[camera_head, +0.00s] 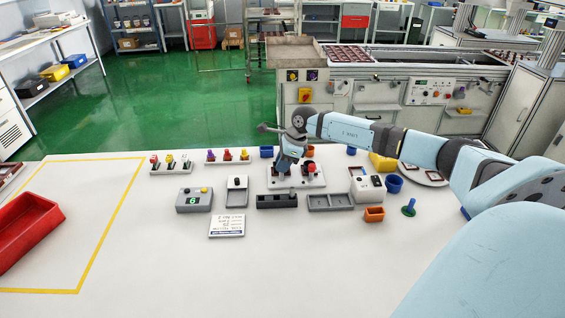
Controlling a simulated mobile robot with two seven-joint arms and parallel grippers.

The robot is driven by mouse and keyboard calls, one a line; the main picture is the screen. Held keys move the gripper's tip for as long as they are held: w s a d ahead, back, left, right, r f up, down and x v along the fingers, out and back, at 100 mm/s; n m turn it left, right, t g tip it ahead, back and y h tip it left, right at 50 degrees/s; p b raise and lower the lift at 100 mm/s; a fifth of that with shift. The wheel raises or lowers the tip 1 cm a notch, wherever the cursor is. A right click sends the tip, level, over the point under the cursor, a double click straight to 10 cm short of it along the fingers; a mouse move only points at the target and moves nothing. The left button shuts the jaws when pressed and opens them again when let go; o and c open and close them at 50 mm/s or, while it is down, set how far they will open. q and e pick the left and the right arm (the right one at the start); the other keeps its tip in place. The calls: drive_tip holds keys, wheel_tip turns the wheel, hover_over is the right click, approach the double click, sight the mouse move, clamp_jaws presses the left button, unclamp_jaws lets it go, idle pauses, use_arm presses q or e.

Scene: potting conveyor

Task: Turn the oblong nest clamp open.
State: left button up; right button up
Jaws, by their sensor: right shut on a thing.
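A pale fixture plate (313,183) stands at the middle back of the white table, with a red knob (311,168) upright on its right part. My right arm reaches in from the right, and its gripper (286,168) points down over the left part of this plate. The right gripper is shut on a small part there, apparently a clamp. The fingers and wrist hide most of it, so its turn angle and whether it is the oblong nest clamp cannot be made out. My left gripper is not in view.
Close in front of the plate are a dark slotted block (277,202) and a grey two-part tray (331,203). A white box with knobs (368,187) and a blue cup (394,184) stand to the right. A red bin (25,228) is far left. The table's front middle is clear.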

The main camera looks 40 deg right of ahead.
drive_tip(key=m+t+h, duration=0.1)
drive_tip(key=m, duration=0.3)
drive_tip(key=shift+r+p, duration=0.1)
drive_tip(key=shift+p, duration=0.3)
drive_tip(key=m+h, duration=0.1)
drive_tip(key=m, duration=0.1)
drive_tip(key=m+h, duration=0.1)
drive_tip(key=m, duration=0.1)
drive_tip(key=shift+a+m+t, duration=0.1)
drive_tip(key=shift+m+t, duration=0.2)
drive_tip(key=o, duration=0.9)
drive_tip(key=shift+o, duration=0.2)
drive_tip(key=v, duration=1.3)
drive_tip(key=shift+s+r+b, duration=0.15)
drive_tip(key=shift+r+b, duration=0.2)
